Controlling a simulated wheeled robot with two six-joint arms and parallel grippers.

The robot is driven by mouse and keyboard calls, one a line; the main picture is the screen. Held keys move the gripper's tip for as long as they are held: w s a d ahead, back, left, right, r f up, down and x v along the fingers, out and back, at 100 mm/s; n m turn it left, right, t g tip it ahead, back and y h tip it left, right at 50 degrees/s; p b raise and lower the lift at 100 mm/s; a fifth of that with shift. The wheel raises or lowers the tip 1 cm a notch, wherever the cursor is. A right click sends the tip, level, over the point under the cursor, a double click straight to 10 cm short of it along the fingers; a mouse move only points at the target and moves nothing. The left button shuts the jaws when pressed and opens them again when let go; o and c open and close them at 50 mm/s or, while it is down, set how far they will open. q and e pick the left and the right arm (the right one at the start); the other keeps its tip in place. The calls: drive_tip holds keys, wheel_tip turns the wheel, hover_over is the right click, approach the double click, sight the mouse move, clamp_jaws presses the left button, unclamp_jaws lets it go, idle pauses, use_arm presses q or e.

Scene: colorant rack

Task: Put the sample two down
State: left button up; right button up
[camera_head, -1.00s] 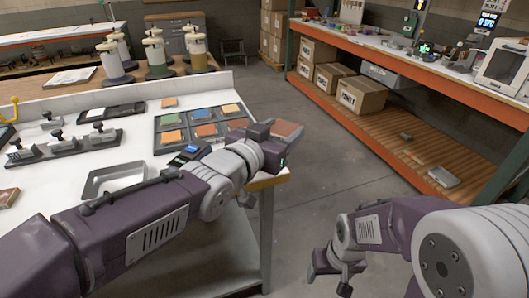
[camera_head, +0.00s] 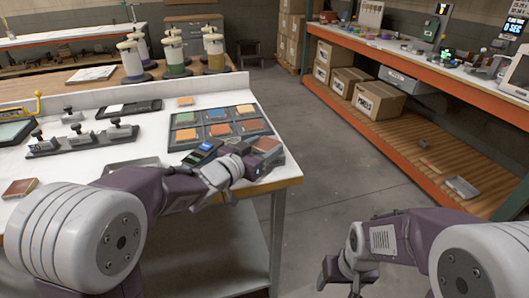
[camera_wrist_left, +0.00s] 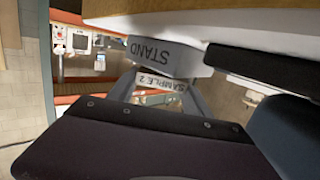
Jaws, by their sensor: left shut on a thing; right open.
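My left gripper (camera_head: 250,164) is shut on sample two, a block with a red-brown face (camera_head: 267,145), at the table's right front corner. In the left wrist view, an upside-down "SAMPLE 2" label (camera_wrist_left: 160,84) shows below a grey piece marked "STAND" (camera_wrist_left: 160,55). I cannot tell whether the held sample touches the table. A dark tray with several colour swatches (camera_head: 219,130) lies just behind and left of the gripper. My right gripper (camera_head: 335,278) is open and empty, low over the floor at the right of the table.
The white table (camera_head: 85,165) also carries a loose orange swatch (camera_head: 185,101), a brown block (camera_head: 20,188), a dark clamp rack (camera_head: 80,140) and a small device with a blue screen (camera_head: 205,147). A metal pan is partly hidden by my left arm. Orange shelving (camera_head: 440,140) stands right.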

use_arm(q)
drive_tip(key=shift+f, duration=0.15)
drive_tip(key=shift+f, duration=0.15)
drive_tip(key=o, duration=1.3)
